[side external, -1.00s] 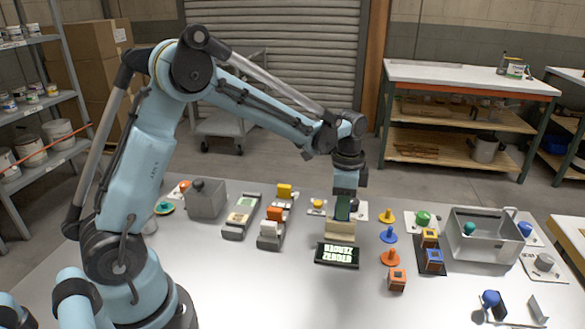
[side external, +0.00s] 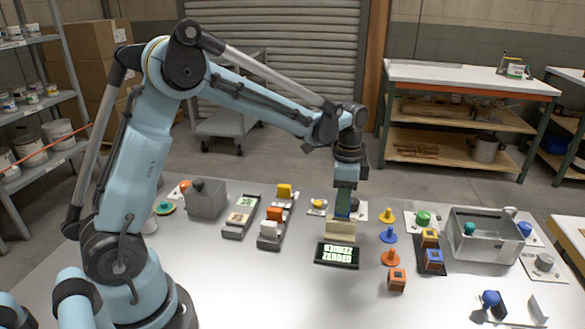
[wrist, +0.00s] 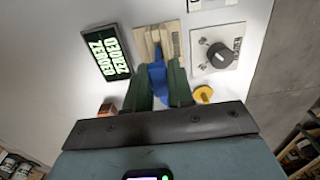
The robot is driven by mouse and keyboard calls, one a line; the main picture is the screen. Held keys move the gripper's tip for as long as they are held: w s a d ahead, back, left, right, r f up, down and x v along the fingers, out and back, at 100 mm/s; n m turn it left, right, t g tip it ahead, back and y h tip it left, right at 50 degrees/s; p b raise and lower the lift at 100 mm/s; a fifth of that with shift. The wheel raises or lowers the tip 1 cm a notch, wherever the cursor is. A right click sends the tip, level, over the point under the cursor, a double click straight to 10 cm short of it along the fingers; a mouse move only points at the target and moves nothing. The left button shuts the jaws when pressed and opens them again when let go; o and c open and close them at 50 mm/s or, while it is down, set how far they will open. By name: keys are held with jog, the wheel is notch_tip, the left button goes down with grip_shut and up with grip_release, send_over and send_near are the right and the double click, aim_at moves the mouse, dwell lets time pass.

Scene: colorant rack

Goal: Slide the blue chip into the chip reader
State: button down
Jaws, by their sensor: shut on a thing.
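The blue chip (wrist: 158,78) is held between the dark green fingers of my gripper (wrist: 155,88), which is shut on it. In the side view, my gripper (side external: 343,208) points down just above the beige block (side external: 341,231), which looks like the chip reader. In the wrist view, the chip's far end is at the near edge of this block (wrist: 148,42). I cannot tell whether the chip is inside a slot or only above it. A black display (side external: 337,254) with pale green lettering lies in front of the block.
A dial on a white plate (wrist: 232,47) is beside the reader. Yellow (side external: 387,216), blue (side external: 389,235) and orange (side external: 390,257) pegs stand close on the right. A grey open bin (side external: 485,250) is farther right. The front left of the table is clear.

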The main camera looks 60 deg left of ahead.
aim_at(341, 217)
jog(key=shift+f, duration=1.55)
jog(key=shift+r, duration=1.55)
jog(key=shift+f, duration=1.55)
dwell(0.3)
jog(key=shift+r, duration=0.1)
jog(key=shift+r, duration=1.45)
jog(key=shift+f, duration=0.95)
dwell(0.5)
